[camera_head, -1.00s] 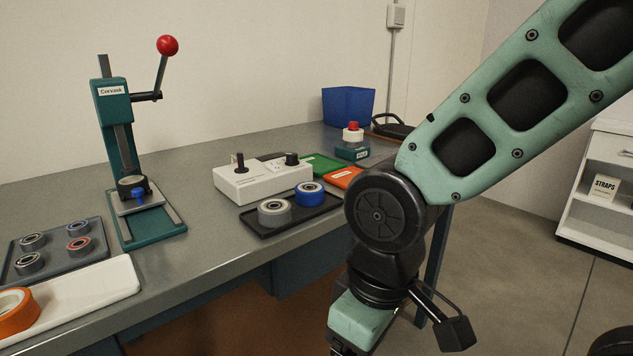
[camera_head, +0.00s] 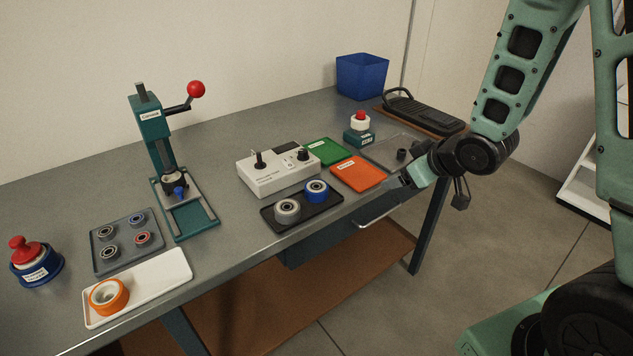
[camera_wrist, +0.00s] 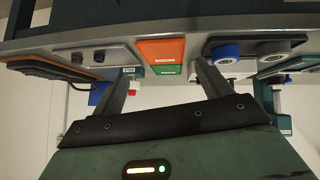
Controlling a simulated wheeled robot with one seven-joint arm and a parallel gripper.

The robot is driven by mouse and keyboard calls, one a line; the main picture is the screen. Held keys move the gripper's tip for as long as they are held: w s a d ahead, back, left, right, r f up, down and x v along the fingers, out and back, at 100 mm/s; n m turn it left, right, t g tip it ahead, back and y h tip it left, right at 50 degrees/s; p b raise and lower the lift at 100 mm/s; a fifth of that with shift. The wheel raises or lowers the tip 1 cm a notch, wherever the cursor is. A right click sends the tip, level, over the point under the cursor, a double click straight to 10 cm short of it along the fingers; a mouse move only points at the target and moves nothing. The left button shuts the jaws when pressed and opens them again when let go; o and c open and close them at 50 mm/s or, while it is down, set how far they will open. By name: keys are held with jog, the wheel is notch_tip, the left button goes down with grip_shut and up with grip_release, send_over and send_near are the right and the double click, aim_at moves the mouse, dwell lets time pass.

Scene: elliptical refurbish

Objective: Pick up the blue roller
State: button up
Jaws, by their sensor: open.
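The blue roller (camera_head: 316,191) has a pale, dark-centred hub and sits at the right end of a black tray (camera_head: 274,224) near the table's front edge. A grey roller (camera_head: 287,210) sits left of it in the same tray. My gripper (camera_head: 393,184) is right of the tray, near the table's front edge, pointing left and apart from the blue roller. In the wrist view, which looks upside down, its two fingers (camera_wrist: 163,75) are spread with nothing between them. The blue roller (camera_wrist: 225,52) shows there beyond the right finger, with the grey roller (camera_wrist: 272,47) beside it.
A lever press (camera_head: 160,150) and a bearing tray (camera_head: 125,262) are at left. A metal handle (camera_head: 378,217) juts from the table's front.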

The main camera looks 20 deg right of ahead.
jog(key=a+f+n+t+y, duration=0.1)
jog(key=a+f+n+y, duration=0.1)
jog(key=y, duration=0.1)
jog(key=n+y+b, duration=0.1)
jog(key=n+y, duration=0.1)
jog(key=y, duration=0.2)
send_near(323, 188)
jog(key=x, duration=0.5)
jog(key=shift+w+d, duration=0.1)
jog(key=shift+d, duration=0.15)
jog(key=x, duration=0.2)
jog(key=p+x, duration=0.1)
jog(key=x, duration=0.1)
jog(key=shift+a, duration=0.5)
jog(key=shift+w+a+f, duration=0.2)
jog(key=shift+w+f, duration=0.1)
jog(key=shift+w, duration=0.05)
jog(key=shift+y, duration=0.3)
jog(key=c, duration=1.1)
